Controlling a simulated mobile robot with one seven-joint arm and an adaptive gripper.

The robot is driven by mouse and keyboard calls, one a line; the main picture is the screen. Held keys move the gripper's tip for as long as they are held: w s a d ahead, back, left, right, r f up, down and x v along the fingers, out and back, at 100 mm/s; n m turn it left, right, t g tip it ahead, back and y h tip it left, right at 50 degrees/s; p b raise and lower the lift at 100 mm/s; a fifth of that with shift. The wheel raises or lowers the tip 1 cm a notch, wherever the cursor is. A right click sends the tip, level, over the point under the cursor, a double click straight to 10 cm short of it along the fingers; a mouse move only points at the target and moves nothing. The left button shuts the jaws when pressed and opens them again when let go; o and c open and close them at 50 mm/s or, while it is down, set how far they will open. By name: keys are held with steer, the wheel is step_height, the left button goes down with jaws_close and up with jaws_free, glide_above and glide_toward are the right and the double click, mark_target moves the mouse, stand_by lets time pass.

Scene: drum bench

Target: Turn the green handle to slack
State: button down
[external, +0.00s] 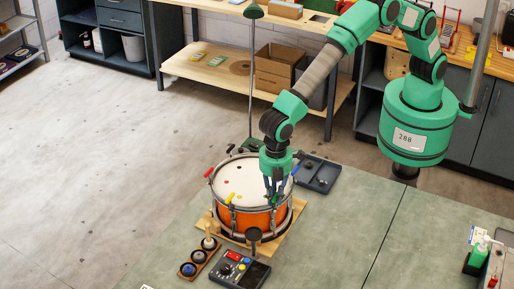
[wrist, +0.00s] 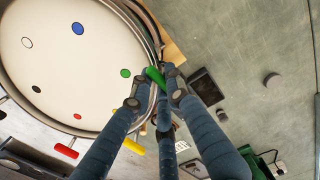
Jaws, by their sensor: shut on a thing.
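An orange drum (external: 256,220) with a white head stands on a wooden board on the bench. Coloured handles sit around its rim. The green handle (wrist: 155,76) shows in the wrist view at the drum's right edge, near a green dot on the head. My gripper (wrist: 156,92) is shut on it, with fingers on both sides. In the external view my gripper (external: 273,194) points down at the drum's near right rim; the fingers mostly hide the green handle there.
Red (external: 208,172), yellow (external: 231,198) and blue (external: 295,169) handles stick out around the rim. A dark tray (external: 318,174) lies behind right. A control box (external: 239,270) and a wooden holder of round pieces (external: 198,259) stand in front.

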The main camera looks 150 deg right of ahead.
steer(key=n, duration=0.4)
steer(key=shift+w+r+n, duration=0.1)
steer(key=shift+w+n, duration=0.05)
steer(key=shift+n, duration=0.15)
steer(key=n, duration=0.3)
steer(key=shift+n, duration=0.3)
steer(key=n, duration=0.4)
steer(key=shift+w+a+n, duration=0.1)
steer(key=shift+n, duration=2.1)
steer(key=c, duration=1.7)
jaws_free()
steer(key=shift+a, duration=0.1)
steer(key=shift+o, duration=0.2)
steer(key=shift+r, duration=0.1)
